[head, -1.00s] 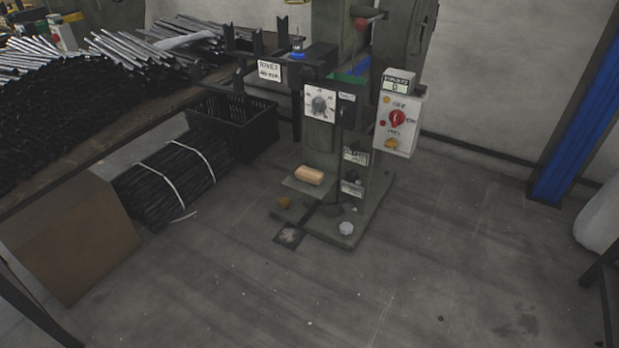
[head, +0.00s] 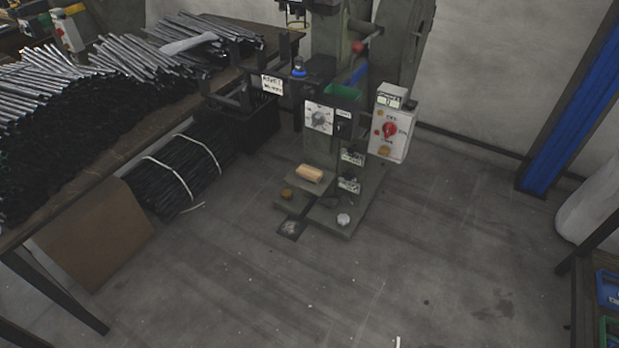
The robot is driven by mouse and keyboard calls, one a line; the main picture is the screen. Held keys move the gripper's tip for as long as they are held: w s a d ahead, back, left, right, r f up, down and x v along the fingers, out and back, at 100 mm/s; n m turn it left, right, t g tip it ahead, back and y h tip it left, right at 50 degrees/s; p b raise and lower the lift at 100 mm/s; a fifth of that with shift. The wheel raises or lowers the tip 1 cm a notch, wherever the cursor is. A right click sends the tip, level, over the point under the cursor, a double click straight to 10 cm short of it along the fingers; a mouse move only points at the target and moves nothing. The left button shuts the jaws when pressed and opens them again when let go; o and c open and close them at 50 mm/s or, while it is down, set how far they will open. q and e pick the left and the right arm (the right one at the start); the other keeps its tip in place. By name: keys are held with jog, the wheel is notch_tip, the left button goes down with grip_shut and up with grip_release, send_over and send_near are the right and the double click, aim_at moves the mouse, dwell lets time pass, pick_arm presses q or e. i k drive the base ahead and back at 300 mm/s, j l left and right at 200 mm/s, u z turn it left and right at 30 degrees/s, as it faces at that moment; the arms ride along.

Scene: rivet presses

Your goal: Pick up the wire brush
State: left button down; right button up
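A small tan, wood-coloured block (head: 309,173) lies on a ledge low on the front of the green rivet press (head: 345,190). It may be the wire brush, but no bristles can be made out at this size. No other thing that looks like a brush shows. Neither of my grippers is in view.
A workbench (head: 128,133) piled with black, metal-ended rods stands at left, with tied rod bundles (head: 180,170) and a brown board (head: 95,235) below. A control box (head: 390,128) hangs right of the press. Blue bins (head: 608,290) stand at lower right. The middle floor is clear.

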aim_at(308, 172)
jog(key=i+l, duration=0.15)
jog(key=l, duration=0.2)
jog(key=i+l+u, duration=0.1)
jog(key=l, duration=0.25)
jog(key=i+l, duration=0.25)
jog(key=l, duration=0.15)
jog(key=i+l+u, duration=0.1)
jog(key=l, duration=0.25)
jog(key=i+l, duration=0.2)
jog(key=l, duration=0.2)
jog(key=i+l+u, duration=0.1)
jog(key=l, duration=0.25)
jog(key=i+l, duration=0.2)
jog(key=l, duration=0.2)
jog(key=i+l+u, duration=0.1)
jog(key=l, duration=0.3)
